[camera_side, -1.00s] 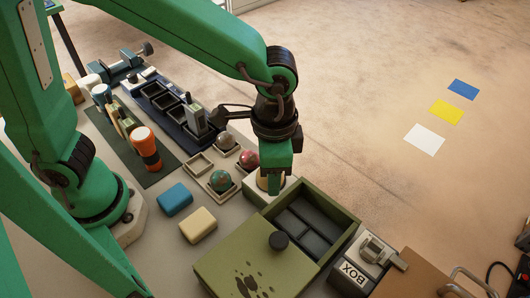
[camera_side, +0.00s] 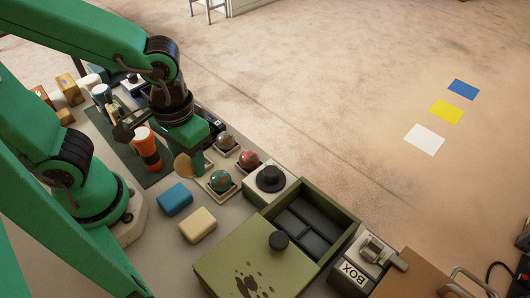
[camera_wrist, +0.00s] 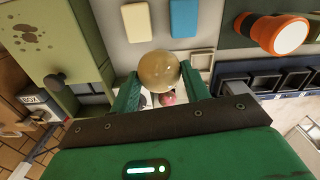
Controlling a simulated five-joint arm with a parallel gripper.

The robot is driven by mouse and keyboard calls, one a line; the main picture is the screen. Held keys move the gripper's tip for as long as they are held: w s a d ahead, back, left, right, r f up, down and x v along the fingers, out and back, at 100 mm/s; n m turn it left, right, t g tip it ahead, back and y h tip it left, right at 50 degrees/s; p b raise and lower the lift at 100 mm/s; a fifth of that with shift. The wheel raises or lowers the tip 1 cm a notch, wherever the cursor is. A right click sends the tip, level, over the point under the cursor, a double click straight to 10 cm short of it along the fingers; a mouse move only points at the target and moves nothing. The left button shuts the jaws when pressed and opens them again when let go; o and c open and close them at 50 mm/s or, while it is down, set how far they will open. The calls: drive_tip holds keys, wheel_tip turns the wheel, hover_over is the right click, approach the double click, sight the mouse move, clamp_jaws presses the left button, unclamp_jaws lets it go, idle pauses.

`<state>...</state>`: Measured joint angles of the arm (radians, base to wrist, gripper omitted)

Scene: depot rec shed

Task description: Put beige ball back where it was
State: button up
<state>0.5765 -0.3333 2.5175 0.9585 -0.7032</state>
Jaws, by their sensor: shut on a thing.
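The beige ball (camera_side: 182,166) is held between the fingers of my gripper (camera_side: 190,164). In the wrist view the ball (camera_wrist: 157,68) sits at the fingertips of my gripper (camera_wrist: 159,78), one green finger on each side. In the side view the gripper is over the small square tray (camera_side: 208,163), hiding most of it. In the wrist view this pale tray (camera_wrist: 203,59) shows empty, just right of the ball. I cannot tell how high the ball is above it.
Trays beside hold a teal-brown ball (camera_side: 221,180), a red ball (camera_side: 249,159) and a brown ball (camera_side: 225,140). An orange flashlight (camera_side: 146,148) stands left of the gripper. A white block with a black round top (camera_side: 270,179) and an olive box (camera_side: 340,214) lie to the right.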

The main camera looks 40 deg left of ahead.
drive_tip(key=shift+a+f, duration=0.1)
drive_tip(key=shift+a, duration=0.05)
drive_tip(key=w+a+f, duration=0.2)
drive_tip(key=a, duration=0.1)
drive_tip(key=w+a+f, duration=0.2)
drive_tip(key=a, duration=0.1)
drive_tip(key=w+a+f, duration=0.2)
drive_tip(key=a+f, duration=0.1)
drive_tip(key=shift+w+a, duration=0.15)
drive_tip(key=shift+w, duration=0.2)
idle(0.3)
drive_tip(key=shift+f, duration=1.95)
drive_tip(key=shift+w+f, duration=0.1)
drive_tip(key=shift+f, duration=0.35)
drive_tip(key=o, duration=1.1)
drive_tip(key=shift+o, duration=0.2)
drive_tip(key=shift+r, duration=0.15)
